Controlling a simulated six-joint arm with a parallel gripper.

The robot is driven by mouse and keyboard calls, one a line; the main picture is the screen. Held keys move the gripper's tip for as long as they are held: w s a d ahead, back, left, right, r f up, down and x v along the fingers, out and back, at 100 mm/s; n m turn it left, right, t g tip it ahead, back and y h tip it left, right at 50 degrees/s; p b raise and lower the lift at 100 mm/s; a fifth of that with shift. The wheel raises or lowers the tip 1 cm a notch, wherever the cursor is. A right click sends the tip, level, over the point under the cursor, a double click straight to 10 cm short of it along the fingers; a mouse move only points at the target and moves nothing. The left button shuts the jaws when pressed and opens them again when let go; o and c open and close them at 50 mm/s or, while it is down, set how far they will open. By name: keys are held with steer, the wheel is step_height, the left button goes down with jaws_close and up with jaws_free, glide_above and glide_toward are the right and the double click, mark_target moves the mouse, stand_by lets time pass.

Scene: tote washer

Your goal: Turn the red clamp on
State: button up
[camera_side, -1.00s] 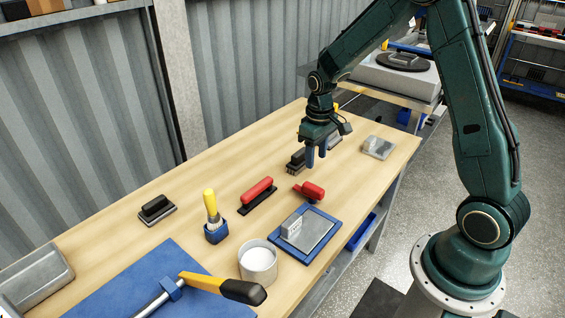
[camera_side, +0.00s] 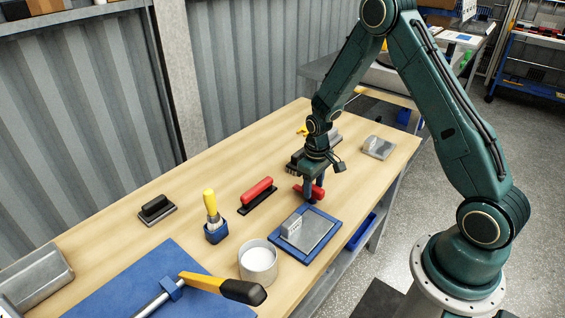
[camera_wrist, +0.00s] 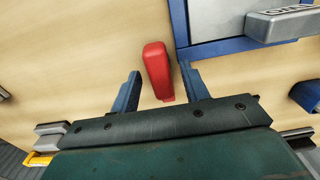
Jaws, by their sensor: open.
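The red clamp (camera_side: 315,192) lies on the wooden bench behind the blue-framed plate, partly hidden by my fingers in the side view. In the wrist view its red handle (camera_wrist: 156,70) shows between my two blue fingers. My gripper (camera_side: 313,188) is open and points down over the clamp, a finger on each side of the handle. In the wrist view my gripper (camera_wrist: 161,87) has a gap between the left finger and the handle; the right finger is closer. Whether either finger touches it, I cannot tell.
The blue-framed plate (camera_side: 333,241) lies just in front of the clamp. A red-handled brush (camera_side: 258,194) is to the left.

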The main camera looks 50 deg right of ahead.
steer(key=shift+c, duration=0.3)
jaws_close()
steer(key=shift+n, duration=0.4)
steer(key=n, duration=2.1)
stand_by(0.4)
